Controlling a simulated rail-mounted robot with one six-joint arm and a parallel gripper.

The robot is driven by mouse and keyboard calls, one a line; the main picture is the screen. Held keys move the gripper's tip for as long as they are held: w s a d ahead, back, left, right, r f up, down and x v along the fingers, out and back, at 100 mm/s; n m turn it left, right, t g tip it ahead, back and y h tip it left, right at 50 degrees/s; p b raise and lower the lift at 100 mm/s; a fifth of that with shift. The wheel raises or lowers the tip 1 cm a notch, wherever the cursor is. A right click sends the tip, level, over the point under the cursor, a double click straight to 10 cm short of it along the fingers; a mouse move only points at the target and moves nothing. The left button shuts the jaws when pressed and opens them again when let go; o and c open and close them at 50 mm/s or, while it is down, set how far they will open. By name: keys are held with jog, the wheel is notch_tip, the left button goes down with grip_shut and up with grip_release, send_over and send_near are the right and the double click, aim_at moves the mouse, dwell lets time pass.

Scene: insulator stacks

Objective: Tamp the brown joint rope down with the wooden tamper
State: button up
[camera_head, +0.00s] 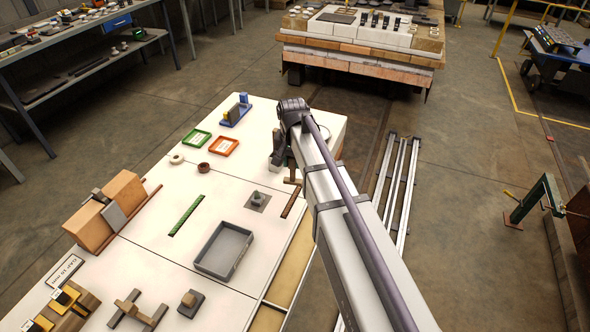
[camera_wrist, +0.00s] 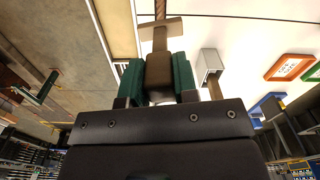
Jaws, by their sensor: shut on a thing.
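My gripper (camera_wrist: 158,76) is shut on the wooden tamper (camera_wrist: 159,46), with a green pad on each side of its brown block. The tamper's paler crosspiece extends beyond the pads. The brown joint rope (camera_wrist: 160,8) shows as a short twisted piece at the top edge of the wrist view, just beyond the tamper. In the head view, a dark brown strip (camera_head: 290,206) that looks like the rope lies near the table's right edge. The tamper (camera_head: 293,181) shows there at the strip's far end, partly hidden by my arm. I cannot tell whether they touch.
The white table (camera_head: 150,265) holds a grey tray (camera_head: 205,264), a green strip (camera_head: 186,215), a grey knobbed plate (camera_head: 257,201) and brick blocks (camera_head: 105,208). Rails (camera_head: 400,190) lie on the floor right.

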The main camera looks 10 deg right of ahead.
aim_at(294, 178)
jog(key=shift+a, duration=0.1)
jog(key=shift+w+d+f+b, duration=0.3)
jog(key=shift+w+f, duration=0.05)
jog(key=shift+f, duration=0.15)
jog(key=shift+f+b, duration=0.35)
jog(key=shift+b, duration=0.05)
notch_tip(294, 178, down, 5)
jog(key=b, duration=0.4)
jog(key=shift+r+b, duration=0.2)
jog(key=shift+b, duration=0.1)
jog(key=shift+f+b, duration=1)
dwell(3.5)
jog(key=shift+s, duration=0.1)
dwell(0.4)
notch_tip(294, 178, up, 7)
jog(key=p, duration=0.7)
jog(key=shift+r, duration=0.15)
